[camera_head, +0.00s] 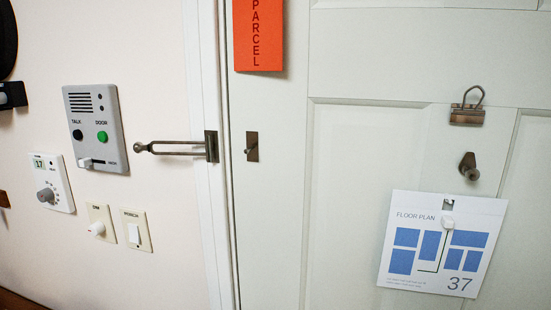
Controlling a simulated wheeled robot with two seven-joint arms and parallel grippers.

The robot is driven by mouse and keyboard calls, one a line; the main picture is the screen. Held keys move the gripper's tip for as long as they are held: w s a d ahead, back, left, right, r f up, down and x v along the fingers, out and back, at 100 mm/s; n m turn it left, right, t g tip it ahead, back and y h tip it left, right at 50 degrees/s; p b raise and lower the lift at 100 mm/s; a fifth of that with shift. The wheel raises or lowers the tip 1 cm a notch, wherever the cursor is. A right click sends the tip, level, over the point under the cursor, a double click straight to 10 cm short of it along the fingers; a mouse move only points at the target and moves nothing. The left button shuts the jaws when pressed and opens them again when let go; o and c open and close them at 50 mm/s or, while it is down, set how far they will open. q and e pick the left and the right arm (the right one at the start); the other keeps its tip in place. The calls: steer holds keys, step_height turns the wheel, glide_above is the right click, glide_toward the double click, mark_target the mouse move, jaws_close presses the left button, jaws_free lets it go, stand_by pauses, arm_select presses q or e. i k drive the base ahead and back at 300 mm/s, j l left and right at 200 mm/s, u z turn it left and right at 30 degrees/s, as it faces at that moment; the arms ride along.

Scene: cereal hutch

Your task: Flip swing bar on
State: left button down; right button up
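The swing bar (178,148) is a dark metal U-shaped loop with a knobbed end. It is hinged on a dark plate (211,146) on the white door frame. The bar points left, away from the door, across the frame and over the wall. A small dark stud on a plate (252,147) sits on the pale door just right of the frame, and the bar is apart from it. The door (340,60) looks shut against the frame. Neither of my grippers is in view.
A grey intercom panel (112,103) is left of the bar's end. Below are a thermostat (52,193), a dial plate (101,236) and a rocker switch (136,242). An orange parcel card (258,35), a metal clip (467,114), a knob (469,166) and a floor-plan sheet (402,282) are on the door.

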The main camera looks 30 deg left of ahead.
mark_target(139, 147)
steer(key=j+u, duration=0.1)
steer(key=u, duration=1.5)
